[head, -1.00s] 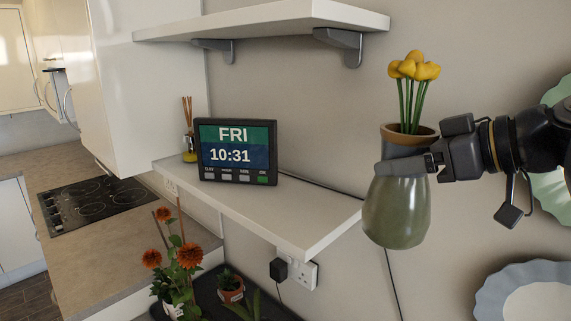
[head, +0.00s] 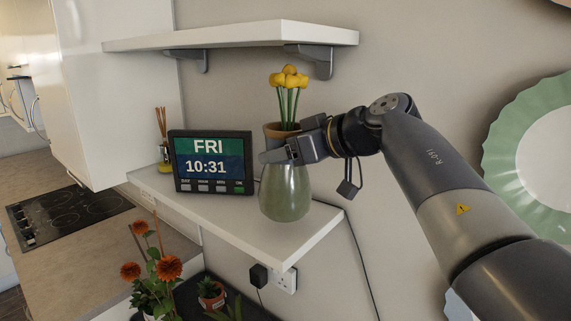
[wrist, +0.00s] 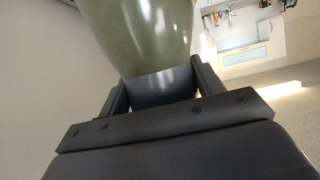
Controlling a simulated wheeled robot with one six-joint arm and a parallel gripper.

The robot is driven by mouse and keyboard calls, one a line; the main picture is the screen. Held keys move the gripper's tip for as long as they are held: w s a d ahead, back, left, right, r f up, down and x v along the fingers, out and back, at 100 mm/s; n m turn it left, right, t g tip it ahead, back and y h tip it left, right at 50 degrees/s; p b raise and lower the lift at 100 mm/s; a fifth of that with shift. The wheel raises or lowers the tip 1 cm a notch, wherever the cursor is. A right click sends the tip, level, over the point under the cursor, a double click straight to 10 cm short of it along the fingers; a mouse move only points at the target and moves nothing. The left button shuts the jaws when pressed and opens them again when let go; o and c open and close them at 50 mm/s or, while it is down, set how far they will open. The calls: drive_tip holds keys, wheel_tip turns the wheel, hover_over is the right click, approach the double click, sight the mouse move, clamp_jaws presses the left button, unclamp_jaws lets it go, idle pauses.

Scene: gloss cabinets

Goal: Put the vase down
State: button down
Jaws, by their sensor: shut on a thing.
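The green vase (head: 286,193) with a brown neck holds yellow flowers (head: 289,78). It is upright at the lower white shelf (head: 240,222), right of the digital clock. My gripper (head: 281,152) is shut on the vase just below its rim, reaching in from the right. The vase's base appears over the shelf's right part; I cannot tell whether it touches the surface. In the wrist view the vase's green body (wrist: 140,35) shows beyond the fingers.
The digital clock (head: 211,162) stands close to the left of the vase, with a reed diffuser (head: 163,140) beyond it. An upper shelf (head: 230,37) hangs above. Potted orange flowers (head: 152,270) stand below. A green scalloped plate (head: 500,150) is on the wall at right.

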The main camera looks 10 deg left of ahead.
sight(286, 167)
drive_tip(key=shift+f, duration=1.65)
drive_tip(key=shift+c, duration=1.6)
unclamp_jaws()
drive_tip(key=shift+f, duration=0.25)
drive_tip(key=shift+r, duration=0.2)
drive_tip(key=b+v, duration=0.1)
drive_tip(key=v, duration=1.1)
